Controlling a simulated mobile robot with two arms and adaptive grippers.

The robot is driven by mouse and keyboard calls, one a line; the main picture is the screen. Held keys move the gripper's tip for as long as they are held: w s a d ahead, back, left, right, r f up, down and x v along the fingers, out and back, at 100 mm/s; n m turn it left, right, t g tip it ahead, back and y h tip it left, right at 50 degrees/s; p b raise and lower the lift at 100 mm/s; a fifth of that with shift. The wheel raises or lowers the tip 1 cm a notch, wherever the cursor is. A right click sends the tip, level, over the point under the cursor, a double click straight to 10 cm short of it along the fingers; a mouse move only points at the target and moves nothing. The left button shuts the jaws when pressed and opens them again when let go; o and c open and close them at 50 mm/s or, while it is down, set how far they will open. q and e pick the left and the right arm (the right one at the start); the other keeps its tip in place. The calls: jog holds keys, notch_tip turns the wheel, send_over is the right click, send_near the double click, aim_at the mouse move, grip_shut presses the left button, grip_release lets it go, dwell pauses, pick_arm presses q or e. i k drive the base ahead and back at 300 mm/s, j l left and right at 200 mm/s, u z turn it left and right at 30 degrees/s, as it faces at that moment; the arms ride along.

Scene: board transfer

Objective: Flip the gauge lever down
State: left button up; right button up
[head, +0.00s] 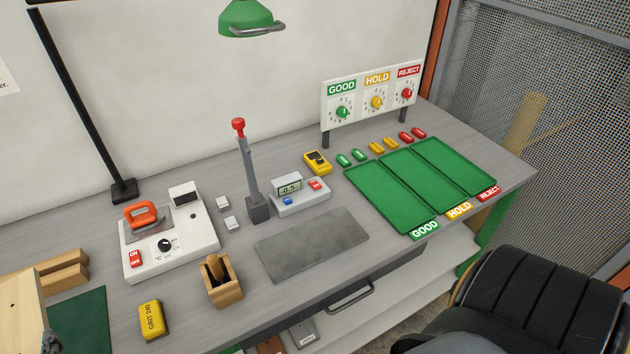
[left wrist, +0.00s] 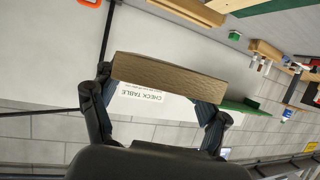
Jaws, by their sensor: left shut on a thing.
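The gauge lever (head: 250,165) stands upright on a dark block on the grey bench, with a red knob (head: 238,125) on top. A small gauge box (head: 300,196) with a display, a blue button and a red button sits just right of its base. My left gripper (left wrist: 165,95) is shut on a wooden board (left wrist: 170,75), which lies between its fingers in the left wrist view. In the head view a pale wooden board (head: 20,312) shows at the lower left edge, well away from the lever.
A white heating unit (head: 190,246) and a wooden holder (head: 222,281) stand left of the lever. A grey plate (head: 312,243) lies in front of it. Green trays (head: 388,202) and a dial panel (head: 371,95) are at right. A green lamp (head: 247,18) hangs above.

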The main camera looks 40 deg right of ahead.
aim_at(238, 123)
jog(key=z, duration=0.45)
jog(key=j+z, duration=0.1)
jog(key=z, duration=0.35)
jog(key=k+z, duration=0.1)
jog(key=z, duration=0.35)
jog(key=i+j+z, duration=0.25)
jog(key=i+j, duration=0.15)
jog(key=j, duration=0.1)
